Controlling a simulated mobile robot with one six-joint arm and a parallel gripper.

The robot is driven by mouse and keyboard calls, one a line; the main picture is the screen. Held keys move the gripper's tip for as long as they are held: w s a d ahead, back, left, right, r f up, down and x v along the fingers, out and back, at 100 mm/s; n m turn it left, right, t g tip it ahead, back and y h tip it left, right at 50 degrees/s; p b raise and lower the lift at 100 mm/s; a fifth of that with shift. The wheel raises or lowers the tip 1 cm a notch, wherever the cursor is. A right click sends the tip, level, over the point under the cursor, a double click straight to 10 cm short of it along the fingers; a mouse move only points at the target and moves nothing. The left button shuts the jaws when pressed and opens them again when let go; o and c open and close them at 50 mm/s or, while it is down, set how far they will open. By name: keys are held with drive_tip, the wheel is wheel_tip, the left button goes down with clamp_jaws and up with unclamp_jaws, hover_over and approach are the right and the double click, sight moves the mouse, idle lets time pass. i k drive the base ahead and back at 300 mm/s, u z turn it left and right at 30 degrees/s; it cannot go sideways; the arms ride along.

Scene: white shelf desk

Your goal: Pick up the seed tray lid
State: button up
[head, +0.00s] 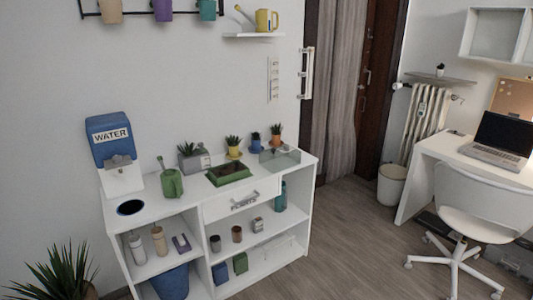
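A clear, box-shaped cover that looks like the seed tray lid (281,160) rests on the right end of the white shelf desk's top (160,200). A green seed tray (229,175) with dark soil sits just left of it, uncovered. Small potted plants stand behind the lid, close to the wall. My gripper does not show in this view.
On the desk top are a blue water dispenser (113,140), a green watering can (172,183) and a grey planter (191,160). A spiky plant (55,275) stands at the front left. Bare wooden floor (345,235) lies to the right, before a white chair (470,215).

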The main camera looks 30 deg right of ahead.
sight(275, 159)
drive_tip(key=u, duration=0.2)
drive_tip(key=i, duration=0.85)
